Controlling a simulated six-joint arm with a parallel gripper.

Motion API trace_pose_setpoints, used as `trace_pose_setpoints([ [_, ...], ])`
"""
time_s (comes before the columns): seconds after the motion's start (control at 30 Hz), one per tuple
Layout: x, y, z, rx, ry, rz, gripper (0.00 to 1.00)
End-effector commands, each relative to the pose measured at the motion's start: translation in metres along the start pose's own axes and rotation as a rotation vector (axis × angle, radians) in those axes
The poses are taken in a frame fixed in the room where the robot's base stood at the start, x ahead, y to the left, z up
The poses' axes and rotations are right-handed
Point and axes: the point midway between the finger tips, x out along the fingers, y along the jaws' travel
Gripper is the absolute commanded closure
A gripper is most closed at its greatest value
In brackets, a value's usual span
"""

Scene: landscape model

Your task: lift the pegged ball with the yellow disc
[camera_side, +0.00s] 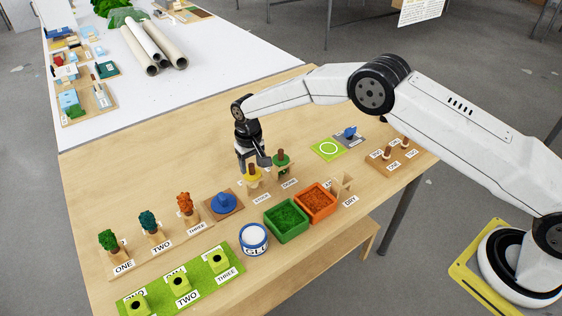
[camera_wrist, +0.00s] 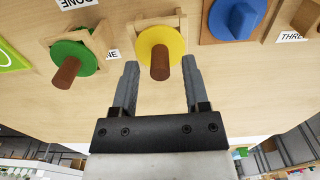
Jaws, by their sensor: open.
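The yellow disc (camera_side: 255,181) sits on a light wooden stand, with a brown peg standing up from its middle. In the wrist view the yellow disc (camera_wrist: 174,36) is straight ahead and its brown peg (camera_wrist: 160,65) shows between my two fingertips. My gripper (camera_side: 252,161) is open and points down just above the yellow disc. In the wrist view its open fingers (camera_wrist: 160,68) flank the peg with space on both sides and hold nothing. No ball shape can be made out; the arm's end partly covers the disc in the side view.
A similar green disc (camera_side: 281,161) with a brown peg stands close to the right. A blue piece (camera_side: 226,203) lies on a brown board to the left. A green tray (camera_side: 287,236), an orange tray (camera_side: 316,216) and a glue tub (camera_side: 254,251) stand in front.

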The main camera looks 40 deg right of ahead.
Motion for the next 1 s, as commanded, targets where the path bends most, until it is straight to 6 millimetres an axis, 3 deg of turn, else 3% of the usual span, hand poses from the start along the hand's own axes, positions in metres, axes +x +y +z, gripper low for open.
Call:
trace_pose_setpoints([
  [0.23, 0.0, 0.0, 0.0, 0.0, 0.0, 0.0, 0.44],
  [0.4, 0.0, 0.0, 0.0, 0.0, 0.0, 0.0, 0.98],
  [1.0, -0.014, 0.0, 0.0, 0.0, 0.0, 0.0, 1.0],
])
